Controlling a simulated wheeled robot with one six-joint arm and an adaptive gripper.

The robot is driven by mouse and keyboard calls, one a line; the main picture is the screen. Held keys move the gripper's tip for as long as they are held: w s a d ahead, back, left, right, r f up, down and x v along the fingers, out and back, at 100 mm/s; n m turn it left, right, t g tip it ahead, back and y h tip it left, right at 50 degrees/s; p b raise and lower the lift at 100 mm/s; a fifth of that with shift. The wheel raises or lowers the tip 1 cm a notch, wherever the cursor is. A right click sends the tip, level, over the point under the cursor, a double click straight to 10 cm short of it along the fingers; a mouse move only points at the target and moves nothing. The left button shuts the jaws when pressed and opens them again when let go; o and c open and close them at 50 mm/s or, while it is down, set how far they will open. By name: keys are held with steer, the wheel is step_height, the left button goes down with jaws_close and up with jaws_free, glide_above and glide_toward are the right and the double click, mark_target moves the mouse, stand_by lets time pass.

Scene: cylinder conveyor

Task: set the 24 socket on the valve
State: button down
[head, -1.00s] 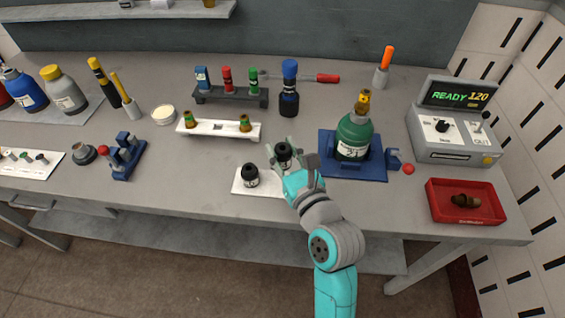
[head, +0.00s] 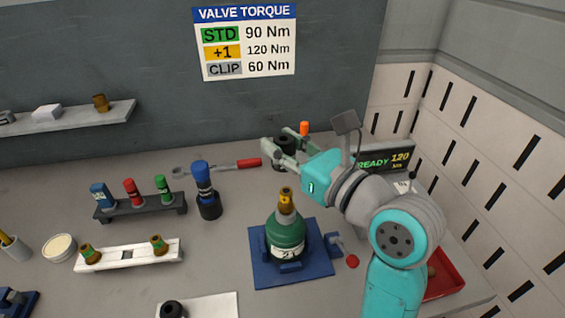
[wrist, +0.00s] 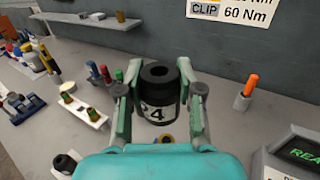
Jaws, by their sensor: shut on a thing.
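My gripper (head: 284,142) is shut on a black socket (wrist: 157,88), held upright in the air between the two fingers. Its white label shows a "4" in the wrist view; the rest of the label is hidden. The green cylinder (head: 285,238) stands in a blue base (head: 262,268), with a brass valve (head: 286,199) on its top. In the head view the held socket (head: 285,147) appears above and behind the valve, clearly apart from it. In the wrist view the valve top (wrist: 167,138) shows just below the socket, partly hidden by my gripper.
Another black socket (head: 172,310) sits on a white mat (head: 215,305) at the front. A white rack (head: 128,254) with brass valves, a bottle rack (head: 150,209) and a blue-capped tool (head: 205,190) stand left. The controller (head: 385,157) and red tray (head: 445,275) are right, partly behind my arm.

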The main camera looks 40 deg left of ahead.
mark_target(286, 191)
steer(key=shift+w+d+r, duration=0.15)
steer(key=shift+w, duration=0.05)
steer(key=shift+f, duration=3.15)
steer(key=shift+f, duration=2.35)
steer(key=c, duration=0.7)
jaws_free()
steer(key=shift+r, duration=0.1)
steer(key=shift+r, duration=2.95)
